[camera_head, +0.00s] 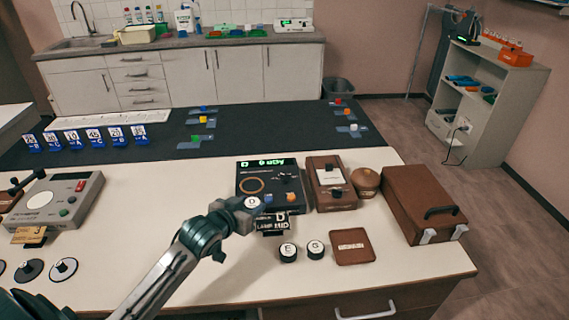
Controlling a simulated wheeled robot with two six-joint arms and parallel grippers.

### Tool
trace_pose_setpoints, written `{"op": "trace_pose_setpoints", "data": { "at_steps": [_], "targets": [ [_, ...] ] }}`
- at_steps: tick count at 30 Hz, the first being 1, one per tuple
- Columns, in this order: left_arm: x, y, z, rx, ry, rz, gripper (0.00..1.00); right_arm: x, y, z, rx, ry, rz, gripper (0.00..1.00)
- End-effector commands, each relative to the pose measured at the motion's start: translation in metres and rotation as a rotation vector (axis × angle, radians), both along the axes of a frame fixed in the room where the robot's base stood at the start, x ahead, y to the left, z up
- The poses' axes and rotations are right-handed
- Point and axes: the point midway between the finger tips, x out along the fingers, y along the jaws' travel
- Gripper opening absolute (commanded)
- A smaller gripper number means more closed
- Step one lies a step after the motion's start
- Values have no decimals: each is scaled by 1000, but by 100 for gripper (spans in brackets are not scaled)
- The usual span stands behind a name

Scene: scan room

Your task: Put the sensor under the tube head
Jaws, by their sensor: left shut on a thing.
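My left arm comes in from the lower left. My left gripper (248,207) is shut on a small white-topped lettered piece (252,203), at the front left of a black console (268,177) with a lit green display. The jaws hide most of the piece, and I cannot tell whether it touches the console. A black plate with white lettering (273,223) shows just right of the gripper. Two similar black pieces with white tops, E (288,251) and G (316,249), stand on the table in front. I cannot tell which thing is the sensor or the tube head. My right gripper is out of view.
A brown device (331,184), a round brown pot (366,181) and a brown case (424,203) stand right of the console. A brown square pad (352,247) lies in front. A grey box (52,203) and round discs (63,268) are at left. The table between is bare.

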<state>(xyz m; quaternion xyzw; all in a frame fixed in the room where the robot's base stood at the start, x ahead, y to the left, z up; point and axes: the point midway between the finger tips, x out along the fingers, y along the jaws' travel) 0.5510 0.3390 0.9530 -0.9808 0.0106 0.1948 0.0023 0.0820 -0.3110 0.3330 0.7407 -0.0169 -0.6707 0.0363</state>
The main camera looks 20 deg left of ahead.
Motion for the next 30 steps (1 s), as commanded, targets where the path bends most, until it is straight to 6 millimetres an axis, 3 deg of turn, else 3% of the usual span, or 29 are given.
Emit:
{"op": "trace_pose_setpoints", "data": {
  "at_steps": [10,24,30],
  "targets": [
    [-2,-16,2,-4,-6,4,19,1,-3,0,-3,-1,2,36],
    [3,-101,28,-3,-14,23,19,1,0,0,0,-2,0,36],
    [3,-125,42,-2,-7,24,19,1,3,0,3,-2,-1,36]
  ]
}}
